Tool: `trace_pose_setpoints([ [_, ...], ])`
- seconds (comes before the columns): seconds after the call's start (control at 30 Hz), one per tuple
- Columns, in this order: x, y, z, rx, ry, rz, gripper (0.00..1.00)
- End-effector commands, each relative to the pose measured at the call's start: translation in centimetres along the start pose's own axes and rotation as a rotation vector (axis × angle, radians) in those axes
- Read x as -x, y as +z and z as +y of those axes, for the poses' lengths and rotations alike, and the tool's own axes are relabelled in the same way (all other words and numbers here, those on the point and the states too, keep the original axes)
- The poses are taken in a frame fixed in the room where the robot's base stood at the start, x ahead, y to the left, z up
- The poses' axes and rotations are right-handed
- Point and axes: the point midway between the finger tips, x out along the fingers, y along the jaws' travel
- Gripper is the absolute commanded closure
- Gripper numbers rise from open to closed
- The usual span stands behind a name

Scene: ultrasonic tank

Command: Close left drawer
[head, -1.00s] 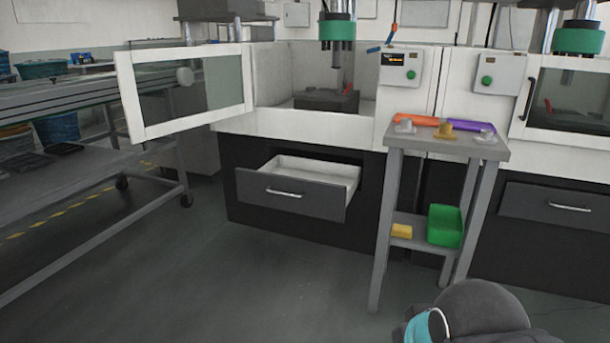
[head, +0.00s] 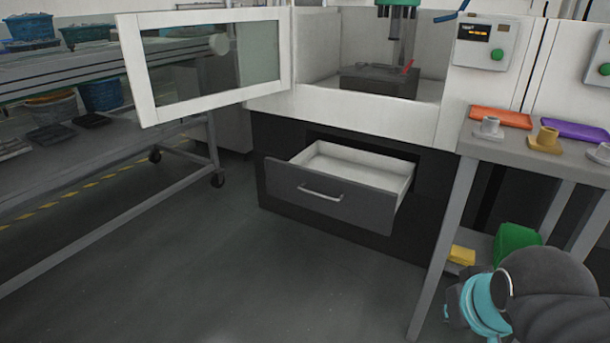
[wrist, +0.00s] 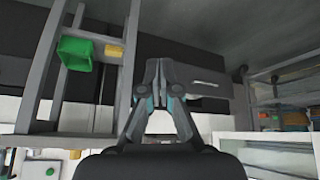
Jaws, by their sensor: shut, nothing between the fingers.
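The left drawer (head: 330,195) is pulled out of the dark cabinet under the left machine. Its dark front has a silver bar handle (head: 320,192), and its white inside shows from above and looks empty. In the wrist view, which is upside down, the drawer front (wrist: 192,75) shows beyond my gripper, right of the fingers. My gripper (wrist: 158,66) is shut and empty, with its fingertips together. It appears apart from the drawer, though the exact distance cannot be told. In the head view only part of my arm shows, at the lower right.
A grey stand (head: 545,160) with trays and small parts stands right of the drawer; a green bin (head: 515,242) and a yellow block (head: 461,255) are on its lower shelf. The machine door (head: 210,65) hangs open at left. The floor before the drawer is clear.

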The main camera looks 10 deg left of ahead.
Motion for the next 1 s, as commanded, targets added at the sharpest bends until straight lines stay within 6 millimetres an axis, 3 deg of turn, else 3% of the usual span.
trace_pose_setpoints([
  [0.27, -7.1, -11.8, -2.2, 0.383, 0.012, 0.216, 1.00],
  [0.4, -11.2, -17.7, -4.4, 0.587, 0.040, 0.340, 1.00],
  [0.6, -17.6, -25.1, -8.3, 0.862, 0.108, 0.521, 1.00],
  [0.8, -24.4, -30.7, -13.4, 1.111, 0.209, 0.705, 1.00],
  [1.0, -31.3, -34.0, -19.3, 1.339, 0.341, 0.888, 1.00],
])
